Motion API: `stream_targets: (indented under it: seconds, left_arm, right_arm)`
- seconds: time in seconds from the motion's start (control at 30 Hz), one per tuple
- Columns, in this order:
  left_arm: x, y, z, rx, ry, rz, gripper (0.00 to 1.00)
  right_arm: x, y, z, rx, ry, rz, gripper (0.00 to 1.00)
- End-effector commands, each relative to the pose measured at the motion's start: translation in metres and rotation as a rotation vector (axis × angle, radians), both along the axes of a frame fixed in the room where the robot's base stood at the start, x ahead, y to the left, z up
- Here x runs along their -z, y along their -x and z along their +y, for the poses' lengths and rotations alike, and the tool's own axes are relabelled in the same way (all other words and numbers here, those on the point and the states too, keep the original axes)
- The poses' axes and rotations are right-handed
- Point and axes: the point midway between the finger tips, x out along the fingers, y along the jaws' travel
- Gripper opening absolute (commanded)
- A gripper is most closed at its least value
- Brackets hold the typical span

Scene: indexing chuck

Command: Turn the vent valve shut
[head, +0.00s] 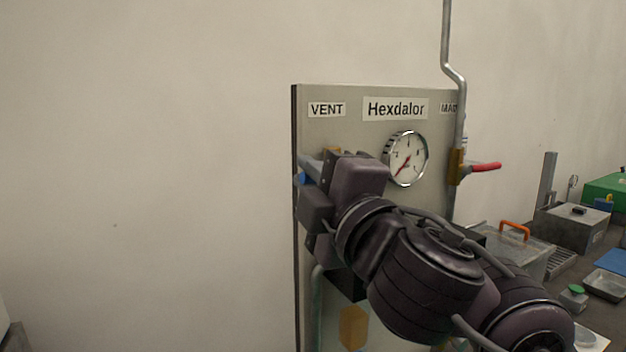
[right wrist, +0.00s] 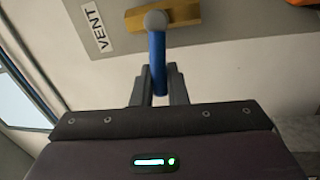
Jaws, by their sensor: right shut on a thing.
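The vent valve has a brass body (right wrist: 186,15), a grey round pivot (right wrist: 155,20) and a blue lever (right wrist: 157,58). In the right wrist view the lever lies crosswise to the brass body. My right gripper (right wrist: 160,85) is shut on the blue lever, with its end between the fingers. In the head view my right gripper (head: 308,172) is at the panel's left edge under the VENT label (head: 326,109). It hides most of the valve; a bit of blue shows there. My left gripper is not in view.
The grey panel (head: 345,95) carries a round gauge (head: 405,158), its needle pointing lower left. A red-handled valve (head: 485,167) sits on the pipe (head: 459,100) at the panel's right. A bench with several boxes and trays stands at right. Bare wall lies left of the panel.

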Motion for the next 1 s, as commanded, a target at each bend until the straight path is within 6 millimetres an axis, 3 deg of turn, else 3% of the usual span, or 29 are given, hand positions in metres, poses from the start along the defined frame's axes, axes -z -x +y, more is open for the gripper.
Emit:
stream_targets:
  seconds: [0.3, 0.87, 0.9, 1.0]
  left_arm:
    - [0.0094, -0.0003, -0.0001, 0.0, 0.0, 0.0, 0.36]
    - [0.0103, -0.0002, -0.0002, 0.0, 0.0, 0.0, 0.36]
    - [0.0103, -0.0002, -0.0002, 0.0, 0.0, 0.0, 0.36]
    - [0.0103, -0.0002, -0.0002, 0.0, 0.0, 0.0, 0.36]
  right_arm:
    - [0.0081, -0.0002, 0.0004, 0.001, 0.105, -0.068, 0.0]
    - [0.0091, -0.0001, 0.0008, 0.0, 0.127, -0.083, 0.0]
    - [0.0091, 0.0, 0.0009, 0.0, 0.127, -0.083, 0.18]
    - [0.0089, 0.0, 0.0008, 0.0, 0.127, -0.082, 0.31]
